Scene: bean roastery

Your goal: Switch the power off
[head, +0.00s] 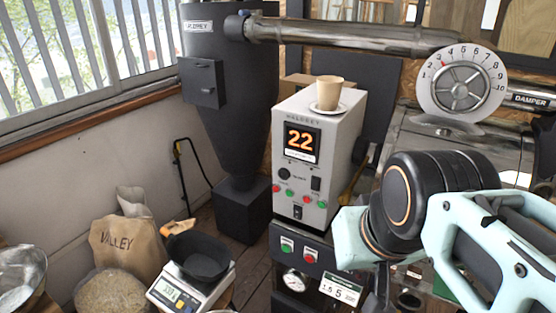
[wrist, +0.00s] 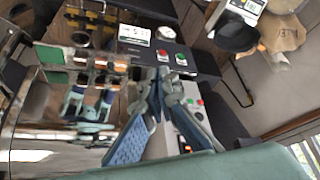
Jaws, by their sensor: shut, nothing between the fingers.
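The grey control box (head: 345,150) shows an orange "22" on its display (head: 302,140). Its front carries a black knob (head: 284,174), a dark rocker-like switch (head: 316,184), red and green buttons, and a small dark switch (head: 298,212) low down. I cannot read which is marked power. Below it, a dark panel (head: 327,258) has a green button (head: 287,246) and a red button (head: 310,256); the wrist view also shows them. My gripper (wrist: 161,78) is shut and empty, its tips appearing in front of the box area in the wrist view. My arm hides it in the head view.
A paper cup (head: 329,92) stands on a saucer atop the box. A round gauge (head: 295,280) and a number card (head: 340,289) are on the lower panel. The damper dial (head: 461,83) is at upper right. A scale (head: 190,290) with a black pan stands left, beside sacks.

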